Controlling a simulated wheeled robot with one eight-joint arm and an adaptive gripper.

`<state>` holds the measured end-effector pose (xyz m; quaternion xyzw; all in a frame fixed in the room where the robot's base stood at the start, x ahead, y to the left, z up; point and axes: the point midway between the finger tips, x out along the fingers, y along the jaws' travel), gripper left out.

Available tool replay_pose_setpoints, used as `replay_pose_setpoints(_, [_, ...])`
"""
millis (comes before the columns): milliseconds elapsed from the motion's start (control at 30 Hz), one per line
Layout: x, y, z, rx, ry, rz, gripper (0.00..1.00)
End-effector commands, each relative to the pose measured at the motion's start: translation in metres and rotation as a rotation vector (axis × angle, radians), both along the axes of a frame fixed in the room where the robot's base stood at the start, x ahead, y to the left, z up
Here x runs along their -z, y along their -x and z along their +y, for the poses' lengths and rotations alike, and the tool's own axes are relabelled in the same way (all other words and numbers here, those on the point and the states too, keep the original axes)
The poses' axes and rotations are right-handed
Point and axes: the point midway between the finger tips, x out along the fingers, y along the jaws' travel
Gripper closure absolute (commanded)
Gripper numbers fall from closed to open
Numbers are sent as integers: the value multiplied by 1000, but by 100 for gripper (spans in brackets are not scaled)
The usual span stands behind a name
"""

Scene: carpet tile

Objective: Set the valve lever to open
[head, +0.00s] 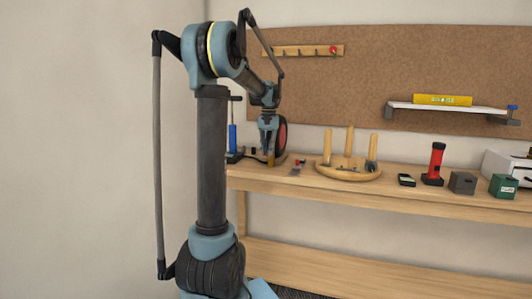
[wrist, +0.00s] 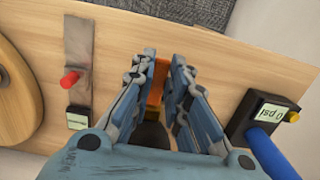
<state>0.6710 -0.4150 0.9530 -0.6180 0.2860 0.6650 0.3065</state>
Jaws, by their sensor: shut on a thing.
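My gripper (head: 268,152) points down over the left end of the workbench. In the wrist view my gripper (wrist: 158,68) has its fingers on either side of an orange piece (wrist: 156,82) and is shut on it. I cannot tell whether this piece is the valve lever, and its shape is mostly hidden by the fingers. A dark rounded part (wrist: 150,135) shows between the finger bases. A red-rimmed dark disc (head: 282,134) stands upright just right of the gripper in the head view. No lever marking is readable.
A blue pump (head: 232,138) stands at the left; its box (wrist: 262,115) reads "0 psi". A grey strip (wrist: 78,45) with a red knob (wrist: 70,78) lies nearby. A round wooden peg base (head: 347,173) and red flashlight (head: 436,160) stand farther right.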

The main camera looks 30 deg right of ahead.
Motion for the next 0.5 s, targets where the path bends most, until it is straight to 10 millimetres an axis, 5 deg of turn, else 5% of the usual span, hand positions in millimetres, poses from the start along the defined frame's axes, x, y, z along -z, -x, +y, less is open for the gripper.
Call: replay_pose_setpoints(500, [-8,-6,-4,-2,-149,123,100])
